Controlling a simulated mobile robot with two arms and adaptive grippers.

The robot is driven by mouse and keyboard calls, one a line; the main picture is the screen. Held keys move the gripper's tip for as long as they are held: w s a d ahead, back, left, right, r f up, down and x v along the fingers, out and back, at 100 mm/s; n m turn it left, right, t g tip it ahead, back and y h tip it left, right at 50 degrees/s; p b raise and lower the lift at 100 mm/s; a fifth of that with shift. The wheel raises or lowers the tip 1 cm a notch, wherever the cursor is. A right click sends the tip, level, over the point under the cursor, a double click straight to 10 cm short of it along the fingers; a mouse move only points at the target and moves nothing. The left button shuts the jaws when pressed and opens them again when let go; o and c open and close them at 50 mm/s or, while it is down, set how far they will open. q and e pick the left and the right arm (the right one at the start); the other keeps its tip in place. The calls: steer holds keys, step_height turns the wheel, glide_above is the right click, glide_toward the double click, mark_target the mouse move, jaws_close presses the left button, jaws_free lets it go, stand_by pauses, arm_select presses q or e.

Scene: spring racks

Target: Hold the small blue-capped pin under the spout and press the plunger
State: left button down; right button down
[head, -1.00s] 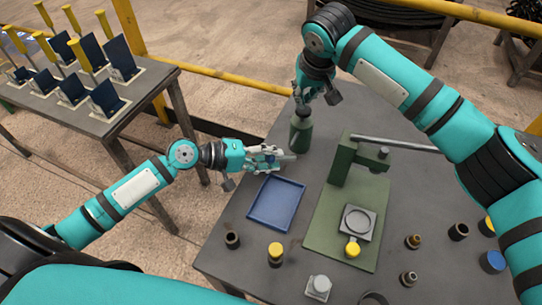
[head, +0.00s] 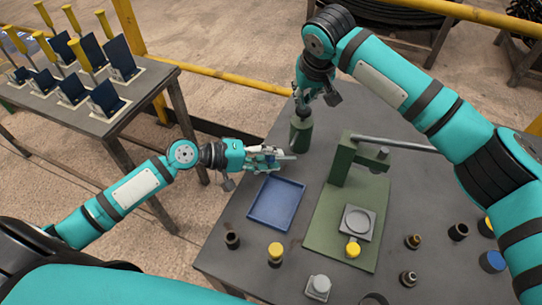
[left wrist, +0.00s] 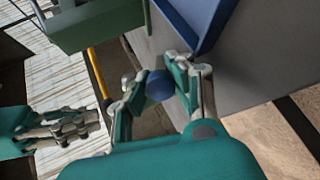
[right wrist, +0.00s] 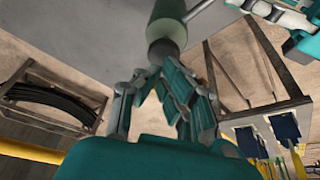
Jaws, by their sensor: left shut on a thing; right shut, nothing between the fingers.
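The green dispenser bottle (head: 301,134) stands upright near the table's far left edge. It also shows in the right wrist view (right wrist: 168,24), with a dark plunger top (right wrist: 162,50) and a thin spout (right wrist: 200,9) reaching out sideways. My right gripper (head: 301,101) is shut and empty, pointing down right at the plunger; I cannot tell whether it touches. My left gripper (head: 284,158) is shut on the small pin, beside the bottle on its near-left side. The pin's blue cap (left wrist: 159,86) shows between its fingers; the rest is hidden. Exact alignment under the spout is unclear.
A blue tray (head: 251,217) lies just nearer than my left gripper. A green press (head: 316,236) with a long lever stands to its right. Several small capped parts, including a yellow-capped one (head: 276,250), stand along the near edge. A rack table (head: 108,126) is at left.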

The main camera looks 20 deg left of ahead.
steer(key=shift+f, duration=1.5)
steer(key=shift+r, duration=1.55)
steer(key=shift+r, duration=0.1)
step_height(320, 180, up, 6)
steer(key=shift+f, duration=0.1)
stand_by(1.4)
